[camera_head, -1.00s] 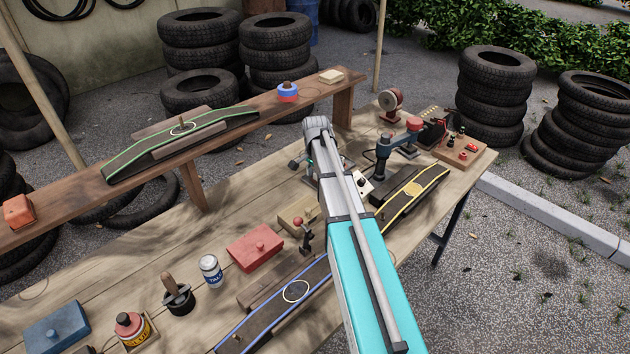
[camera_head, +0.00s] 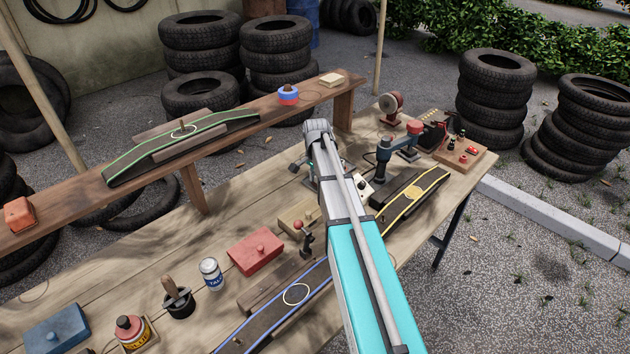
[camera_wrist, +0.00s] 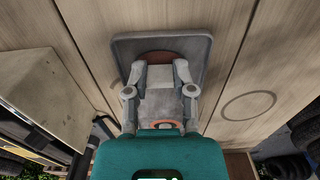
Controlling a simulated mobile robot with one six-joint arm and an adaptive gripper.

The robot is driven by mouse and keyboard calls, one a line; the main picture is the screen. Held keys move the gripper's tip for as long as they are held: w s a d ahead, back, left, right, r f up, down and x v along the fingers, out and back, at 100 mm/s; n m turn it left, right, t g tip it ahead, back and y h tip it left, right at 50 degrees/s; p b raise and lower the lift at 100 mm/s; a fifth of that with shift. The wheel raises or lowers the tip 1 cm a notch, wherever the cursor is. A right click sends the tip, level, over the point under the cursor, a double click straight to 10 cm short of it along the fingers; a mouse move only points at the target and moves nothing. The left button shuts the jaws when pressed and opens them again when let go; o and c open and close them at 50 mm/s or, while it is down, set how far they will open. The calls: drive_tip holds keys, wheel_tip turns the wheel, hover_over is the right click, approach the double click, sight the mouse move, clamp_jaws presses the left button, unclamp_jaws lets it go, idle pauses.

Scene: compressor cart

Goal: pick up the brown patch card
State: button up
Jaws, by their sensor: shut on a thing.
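In the wrist view, my gripper (camera_wrist: 162,70) points at a brown rounded piece (camera_wrist: 155,57), which I take to be the brown patch card. Its brown edge shows just beyond the fingertips, and the fingers hide most of it. My gripper is shut on it. A grey square plate with rounded corners (camera_wrist: 199,50) spreads around and behind the brown piece. I cannot tell whether the plate is a separate tray, or whether the card is clear of it. In the head view my own arm hides the card and the fingertips.
A red block (camera_head: 255,252) and a blue-edged strip (camera_head: 262,327) lie left. A raised plank (camera_head: 70,212) runs behind.

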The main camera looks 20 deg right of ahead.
drive_tip(key=shift+r+p, duration=1.25)
drive_tip(key=shift+r, duration=0.1)
drive_tip(key=s+d+r+p, duration=0.7)
drive_tip(key=s+r+p, duration=0.3)
drive_tip(key=s, duration=0.2)
drive_tip(key=shift+r, duration=0.1)
